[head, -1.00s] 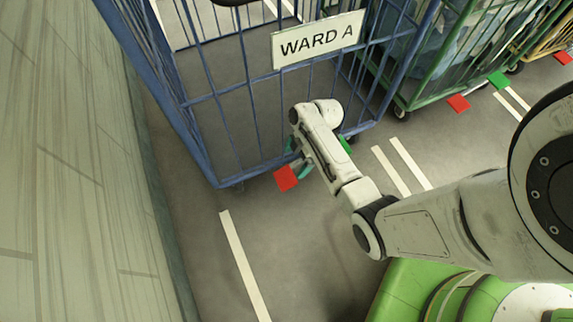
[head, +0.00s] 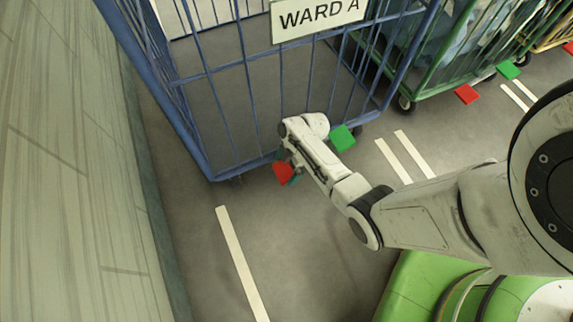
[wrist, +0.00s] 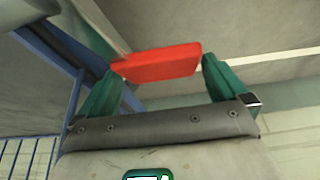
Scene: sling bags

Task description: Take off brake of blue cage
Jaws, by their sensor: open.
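The blue cage (head: 213,100) stands at the upper middle of the head view, with a WARD A sign on its front. A red pedal (head: 283,173) and a green pedal (head: 342,138) show at its lower front edge. My gripper (head: 287,167) is at the red pedal and covers part of it. In the wrist view, the teal fingers of my gripper (wrist: 161,68) are apart, and the red pedal (wrist: 157,63) lies across the gap between them. I cannot tell whether either finger touches it.
A wall (head: 80,170) runs along the left, close to the blue cage. A green cage (head: 455,60) with its own red pedal (head: 467,94) and green pedal (head: 509,69) stands to the right. Bare floor with white stripes (head: 240,262) lies in front.

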